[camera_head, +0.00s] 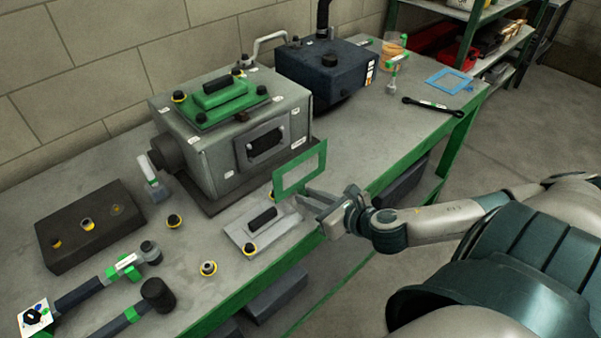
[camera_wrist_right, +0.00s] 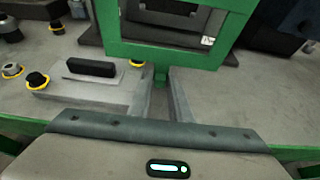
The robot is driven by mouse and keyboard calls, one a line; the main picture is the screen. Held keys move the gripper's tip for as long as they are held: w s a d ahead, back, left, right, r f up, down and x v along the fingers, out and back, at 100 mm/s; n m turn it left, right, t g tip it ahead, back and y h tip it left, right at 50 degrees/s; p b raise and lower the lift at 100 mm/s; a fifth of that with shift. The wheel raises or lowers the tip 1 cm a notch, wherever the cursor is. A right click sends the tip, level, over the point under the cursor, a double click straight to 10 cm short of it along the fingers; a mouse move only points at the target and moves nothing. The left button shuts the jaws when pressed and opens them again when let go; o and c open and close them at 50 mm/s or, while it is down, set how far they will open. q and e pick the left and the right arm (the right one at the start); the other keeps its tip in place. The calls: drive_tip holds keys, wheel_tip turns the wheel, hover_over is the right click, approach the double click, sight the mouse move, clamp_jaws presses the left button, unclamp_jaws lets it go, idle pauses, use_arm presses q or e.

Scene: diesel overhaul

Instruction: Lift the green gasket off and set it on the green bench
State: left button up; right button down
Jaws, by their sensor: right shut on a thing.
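The green gasket (camera_head: 299,169) is a thin rectangular frame, held upright off the bench in front of the grey engine block (camera_head: 222,158). It also shows large in the right wrist view (camera_wrist_right: 216,55), where a small green tab sits between the fingers. My right gripper (camera_head: 306,200) is shut on the gasket's lower edge; its fingers also show in the right wrist view (camera_wrist_right: 161,92). The green-edged bench (camera_head: 368,139) has a grey top and lies beneath. My left gripper is not in view.
A grey cover plate (camera_head: 240,238) with a black handle lies just left of the gripper. Yellow-ringed bolts and hammers (camera_head: 157,295) lie on the left front. The bench top right of the engine is fairly clear.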

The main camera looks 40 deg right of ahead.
sight(282, 193)
drive_tip(key=s+p, duration=0.1)
drive_tip(key=s, duration=0.4)
drive_tip(key=shift+s+d, duration=0.1)
drive_tip(key=shift+d, duration=0.1)
drive_tip(key=shift+r, duration=0.1)
drive_tip(key=shift+w+a+r+m+h, duration=0.3)
drive_tip(key=shift+w+a+h, duration=0.1)
drive_tip(key=shift+w+a, duration=0.1)
drive_tip(key=w+a+r+m+h, duration=0.1)
drive_tip(key=a, duration=0.1)
drive_tip(key=w+a+r+m+h+b, duration=0.1)
drive_tip(key=w+a+r+h, duration=0.1)
drive_tip(key=w+a+r+m+h, duration=0.1)
drive_tip(key=a+m, duration=0.1)
drive_tip(key=shift+w+a+r+g+h, duration=0.25)
drive_tip(key=shift+w+a+g+h, duration=0.05)
drive_tip(key=w+a+r+m+g+h+b, duration=0.1)
drive_tip(key=a+r+m+h, duration=0.1)
drive_tip(key=a+r, duration=0.3)
drive_tip(key=a, duration=0.4)
drive_tip(key=shift+w+a+r, duration=0.2)
drive_tip(key=shift+w+r, duration=0.1)
